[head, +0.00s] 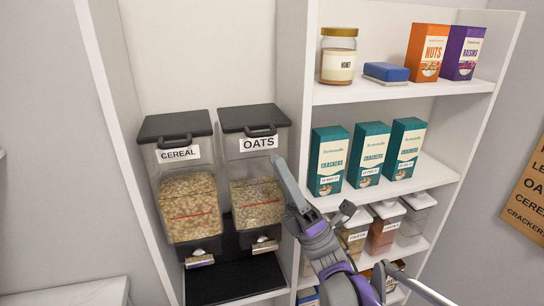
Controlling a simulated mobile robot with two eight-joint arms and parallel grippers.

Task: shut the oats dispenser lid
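The oats dispenser (254,172) stands on the left shelf, a clear bin with a white OATS label and oats inside. Its dark lid (252,117) lies across the top with its handle at the front. I see no clear gap under the lid, and it sits much like the lid beside it. My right gripper (312,184) is in front and to the right of the oats dispenser, below its lid. Its fingers look spread and hold nothing. One finger tip comes close to the dispenser's right side in the picture; I cannot tell if it touches. My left gripper is out of view.
The cereal dispenser (187,180) stands just left of the oats. A white upright panel (294,70) divides it from shelves with cracker boxes (371,154), a honey jar (338,56), nuts and raisins boxes, and lidded containers (386,226). A dark mat (233,282) lies below the dispensers.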

